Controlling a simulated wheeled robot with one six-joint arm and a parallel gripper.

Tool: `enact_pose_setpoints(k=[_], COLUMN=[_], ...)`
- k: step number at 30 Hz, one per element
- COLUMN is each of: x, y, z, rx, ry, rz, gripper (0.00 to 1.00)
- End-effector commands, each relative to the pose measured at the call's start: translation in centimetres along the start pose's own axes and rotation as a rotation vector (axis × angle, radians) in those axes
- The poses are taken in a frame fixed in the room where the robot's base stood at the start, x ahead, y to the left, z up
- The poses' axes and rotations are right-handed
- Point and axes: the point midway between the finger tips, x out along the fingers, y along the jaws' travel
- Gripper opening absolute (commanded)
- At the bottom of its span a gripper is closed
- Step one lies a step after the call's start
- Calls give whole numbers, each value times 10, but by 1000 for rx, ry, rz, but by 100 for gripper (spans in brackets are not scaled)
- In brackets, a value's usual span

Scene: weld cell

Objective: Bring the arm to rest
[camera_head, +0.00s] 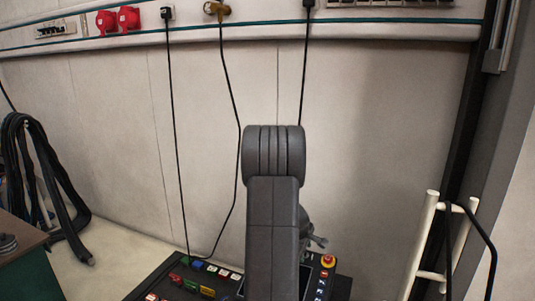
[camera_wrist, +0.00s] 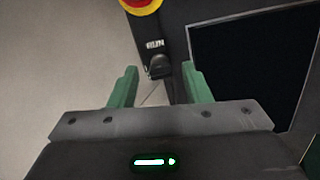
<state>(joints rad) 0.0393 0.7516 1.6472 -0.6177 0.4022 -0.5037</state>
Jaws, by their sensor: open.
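My arm rises in the middle of the head view, upright in front of the wall. My gripper (camera_head: 318,241) shows only in small part there, to the right of the arm and above the dark control panel (camera_head: 150,283). In the wrist view my gripper (camera_wrist: 158,84) has two green fingers standing apart, with nothing held between them. Beyond the fingertips is the panel's dark face with a black knob (camera_wrist: 160,66) under the word RUN. The knob lies in line with the gap between the fingers; I cannot tell whether they touch it.
A red and yellow emergency button (camera_head: 328,261) and coloured buttons sit on the panel. A dark screen (camera_wrist: 250,65) is at right in the wrist view. Black cables (camera_head: 173,130) hang from the wall rail. A white tubular rack (camera_head: 423,235) stands at right, a hose coil (camera_head: 40,165) at left.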

Motion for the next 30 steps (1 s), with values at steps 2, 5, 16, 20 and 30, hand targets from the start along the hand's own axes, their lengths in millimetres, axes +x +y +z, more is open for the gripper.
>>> enact_pose_setpoints(k=[2, 5, 16, 20, 30], x=[0, 0, -1, -1, -1], y=[1, 1, 3, 4, 4], z=[0, 0, 1, 1, 3], rx=[91, 208, 618, 755, 1107], ry=[0, 0, 0, 0, -1], rz=[-7, -16, -49, -59, -88], gripper=[44, 44, 44, 44, 44])
